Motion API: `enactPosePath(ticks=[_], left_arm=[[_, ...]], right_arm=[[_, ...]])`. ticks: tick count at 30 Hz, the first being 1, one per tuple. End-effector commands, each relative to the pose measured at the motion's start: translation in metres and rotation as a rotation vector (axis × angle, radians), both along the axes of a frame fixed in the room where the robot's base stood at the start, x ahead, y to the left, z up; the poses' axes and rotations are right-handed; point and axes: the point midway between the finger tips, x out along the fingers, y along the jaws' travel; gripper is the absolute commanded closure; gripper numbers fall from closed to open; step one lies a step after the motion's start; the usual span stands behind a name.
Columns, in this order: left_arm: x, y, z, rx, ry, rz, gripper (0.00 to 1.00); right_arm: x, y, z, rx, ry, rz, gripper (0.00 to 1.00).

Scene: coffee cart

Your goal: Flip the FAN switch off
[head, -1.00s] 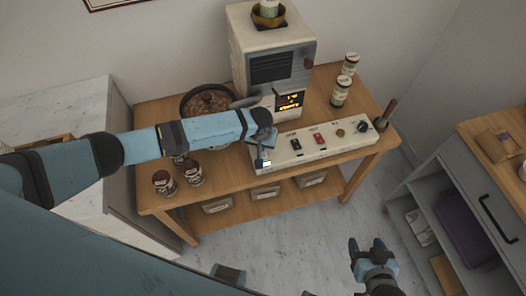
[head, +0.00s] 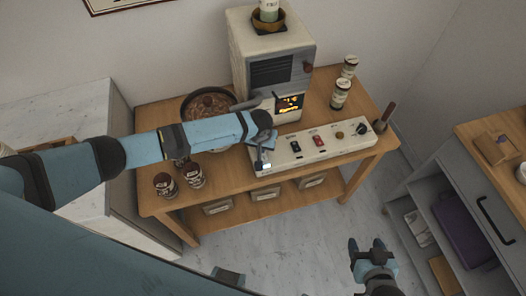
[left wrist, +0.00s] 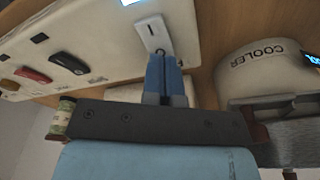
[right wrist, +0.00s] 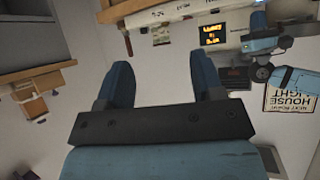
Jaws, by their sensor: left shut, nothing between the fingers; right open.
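A white control panel (head: 335,150) lies along the cart's front right. It carries a black rocker switch (head: 295,147), a red rocker switch (head: 319,141), a brown knob (head: 340,135) and a black dial (head: 361,128). Their labels are too small to read, so I cannot tell which is FAN. My left gripper (left wrist: 160,58) is shut and empty, with its tips at a small white piece (left wrist: 150,32) on the panel's left end; contact is unclear. The black switch (left wrist: 68,62) and red switch (left wrist: 33,75) also show left of its fingers. My right gripper (head: 366,246) is open and empty, away from the cart.
The coffee machine (head: 270,100) with a lit screen stands behind the panel. A bowl of beans (head: 209,103), brown-lidded jars (head: 165,184) and green-banded cans (head: 340,92) stand on the wooden cart. A grey shelf unit (head: 475,190) is at right. Floor is clear between.

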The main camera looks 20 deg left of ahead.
Motion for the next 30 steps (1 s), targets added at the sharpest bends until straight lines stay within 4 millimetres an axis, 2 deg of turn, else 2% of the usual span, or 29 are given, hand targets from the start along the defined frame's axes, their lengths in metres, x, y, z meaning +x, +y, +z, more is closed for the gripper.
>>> enactPosePath(ticks=[1, 6, 18, 30], left_arm=[[0.000, 0.000, 0.009, 0.000, 0.001, 0.000, 1.00], [0.000, 0.000, 0.023, -0.001, 0.000, 0.001, 1.00], [0.000, 0.000, 0.054, 0.000, 0.000, 0.001, 1.00], [0.000, 0.000, 0.055, 0.000, 0.000, 0.000, 1.00]], right_arm=[[0.001, -0.001, 0.010, 0.000, -0.003, -0.002, 0.39], [0.002, -0.005, 0.025, -0.006, -0.010, -0.010, 0.39], [-0.002, -0.010, 0.052, -0.014, -0.001, -0.021, 0.39], [-0.006, -0.011, 0.052, -0.014, 0.004, -0.026, 0.39]])
